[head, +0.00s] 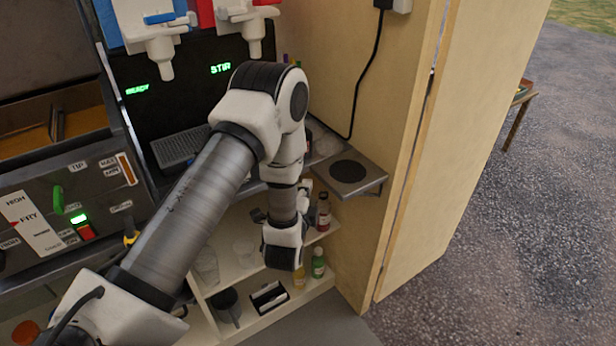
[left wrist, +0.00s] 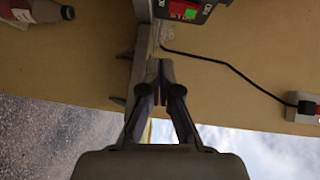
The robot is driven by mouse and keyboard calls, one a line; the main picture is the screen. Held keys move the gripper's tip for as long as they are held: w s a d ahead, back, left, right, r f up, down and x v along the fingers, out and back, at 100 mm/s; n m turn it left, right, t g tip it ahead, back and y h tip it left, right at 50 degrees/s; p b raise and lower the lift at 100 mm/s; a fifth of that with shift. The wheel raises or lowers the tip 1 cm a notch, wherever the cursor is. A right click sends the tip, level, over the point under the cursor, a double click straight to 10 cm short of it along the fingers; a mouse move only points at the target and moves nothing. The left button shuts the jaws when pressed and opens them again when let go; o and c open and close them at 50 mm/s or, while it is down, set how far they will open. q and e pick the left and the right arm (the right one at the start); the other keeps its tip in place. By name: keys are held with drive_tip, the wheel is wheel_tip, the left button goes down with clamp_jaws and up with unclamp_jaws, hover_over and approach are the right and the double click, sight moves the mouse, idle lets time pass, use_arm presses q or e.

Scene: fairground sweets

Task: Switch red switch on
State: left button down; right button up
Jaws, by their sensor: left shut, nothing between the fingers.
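Another red switch (head: 86,231) sits below a green light on the fryer panel in the head view, left of my left arm. My left gripper (left wrist: 160,70) is shut and empty, in front of the wooden wall and beside a grey shelf edge. Its fingertips are below the dark device in the picture and appear apart from it. In the head view my arm hides the fingers. My right gripper is not in view.
A wall shelf with a black disc (head: 348,171) juts out on the right. A power strip (left wrist: 303,109) with a cable is on the wall. Bottles (head: 323,212) stand on low shelves near my wrist.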

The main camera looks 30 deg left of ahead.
use_arm(q)
drive_tip(key=s, duration=0.2)
drive_tip(key=s+d, duration=0.1)
drive_tip(key=shift+s+f, duration=0.2)
drive_tip(key=shift+f, duration=0.15)
drive_tip(key=shift+d, duration=0.1)
drive_tip(key=s+d+f+n+g+h, duration=0.3)
drive_tip(key=s+d+f+g, duration=0.15)
drive_tip(key=s+f, duration=0.45)
drive_tip(key=s+d+f+n+g+h, duration=0.25)
drive_tip(key=s+f+g, duration=0.35)
drive_tip(key=s+f, duration=0.35)
drive_tip(key=s+d+f+n+g+h, duration=0.1)
drive_tip(key=s+d+f+n+g, duration=0.1)
drive_tip(key=s+n+g, duration=0.3)
drive_tip(key=s+d+n, duration=0.1)
drive_tip(key=s+n, duration=0.1)
drive_tip(key=s, duration=0.2)
drive_tip(key=shift+s, duration=0.35)
drive_tip(key=shift+s+a+n, duration=0.1)
drive_tip(key=shift+n, duration=0.25)
